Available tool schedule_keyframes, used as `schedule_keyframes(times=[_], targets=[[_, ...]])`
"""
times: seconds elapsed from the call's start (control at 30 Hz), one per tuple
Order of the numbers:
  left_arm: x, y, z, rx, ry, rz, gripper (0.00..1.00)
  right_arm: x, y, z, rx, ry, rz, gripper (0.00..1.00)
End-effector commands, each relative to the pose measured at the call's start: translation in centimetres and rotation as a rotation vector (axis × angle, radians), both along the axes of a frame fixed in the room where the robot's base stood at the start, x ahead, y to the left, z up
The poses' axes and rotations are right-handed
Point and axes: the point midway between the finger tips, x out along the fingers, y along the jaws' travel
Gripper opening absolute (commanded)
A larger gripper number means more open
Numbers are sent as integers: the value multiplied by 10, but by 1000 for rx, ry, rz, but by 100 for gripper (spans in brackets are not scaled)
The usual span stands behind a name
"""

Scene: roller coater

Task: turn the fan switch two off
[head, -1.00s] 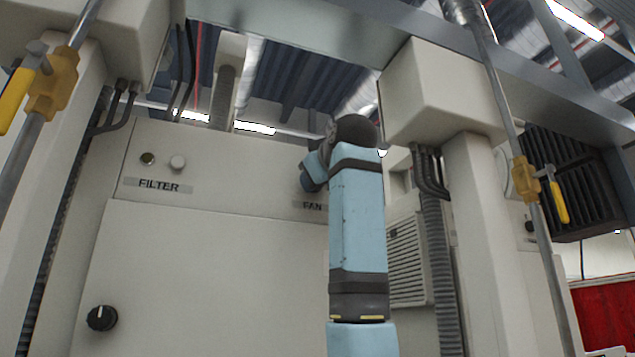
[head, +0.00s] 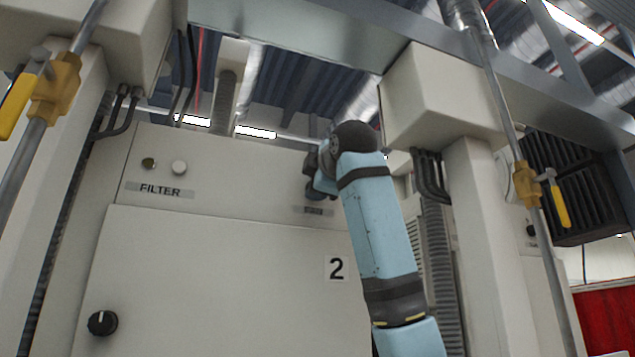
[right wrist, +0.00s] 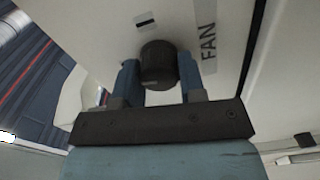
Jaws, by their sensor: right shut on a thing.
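The fan switch is a round black knob (right wrist: 158,64) on the pale cabinet panel, beside the label FAN, in the right wrist view. My right gripper (right wrist: 159,70) has one blue finger on each side of the knob and is shut on it. In the head view my right gripper (head: 318,190) is at the panel just above the FAN label (head: 314,210); my arm and hand hide most of the knob there. The knob's pointer direction cannot be made out. My left gripper is not in view.
A FILTER label (head: 160,190) with two small round controls above it is at left on the panel. Pipes with yellow-handled valves (head: 526,184) flank the cabinet.

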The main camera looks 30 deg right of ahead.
Motion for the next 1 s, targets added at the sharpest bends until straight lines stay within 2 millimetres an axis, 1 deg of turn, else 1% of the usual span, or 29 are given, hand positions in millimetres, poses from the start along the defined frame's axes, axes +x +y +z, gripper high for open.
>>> schedule_keyframes(times=[0.1, 0.3, 0.87, 0.9, 1.0], targets=[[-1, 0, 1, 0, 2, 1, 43, 0, 0, 0, -60, 15, 0, 14], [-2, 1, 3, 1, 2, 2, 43, 0, 0, -1, -126, 31, 0, 14], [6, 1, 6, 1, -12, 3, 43, 0, 1, -2, -155, 39, 1, 14], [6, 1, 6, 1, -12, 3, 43, 0, 1, -2, -155, 39, 1, 42], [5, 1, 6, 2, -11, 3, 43, 0, 1, -1, -154, 38, 1, 63]])
